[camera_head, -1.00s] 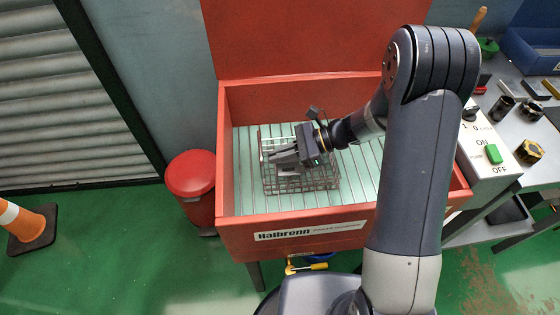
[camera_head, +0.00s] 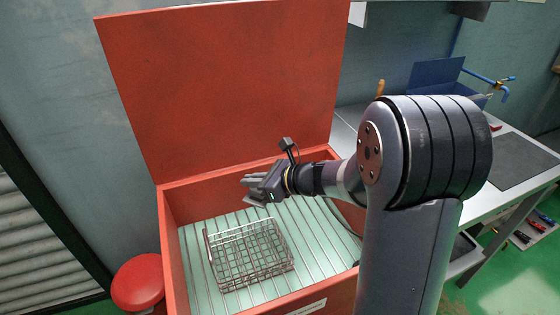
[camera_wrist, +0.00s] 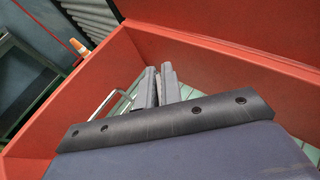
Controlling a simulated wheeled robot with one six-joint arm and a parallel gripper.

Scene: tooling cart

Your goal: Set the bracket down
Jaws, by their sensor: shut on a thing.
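My gripper (camera_head: 252,184) is above the red parts washer in the head view, up and behind the wire basket, with its fingers pointing left. It is shut on the bracket, a small grey piece (camera_head: 254,201) that shows only in part below the fingers. In the wrist view my gripper's fingers (camera_wrist: 158,80) are close together, and I cannot clearly tell the bracket from them. The wire basket (camera_head: 232,276) sits on the slatted floor of the washer and looks empty. Part of its rim also shows in the wrist view (camera_wrist: 103,102).
The washer's red walls (camera_head: 172,250) and raised lid (camera_head: 230,90) surround the space. Pale slats (camera_head: 320,235) are bare beside the basket. A bench with a blue bin (camera_head: 435,75) is at the right.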

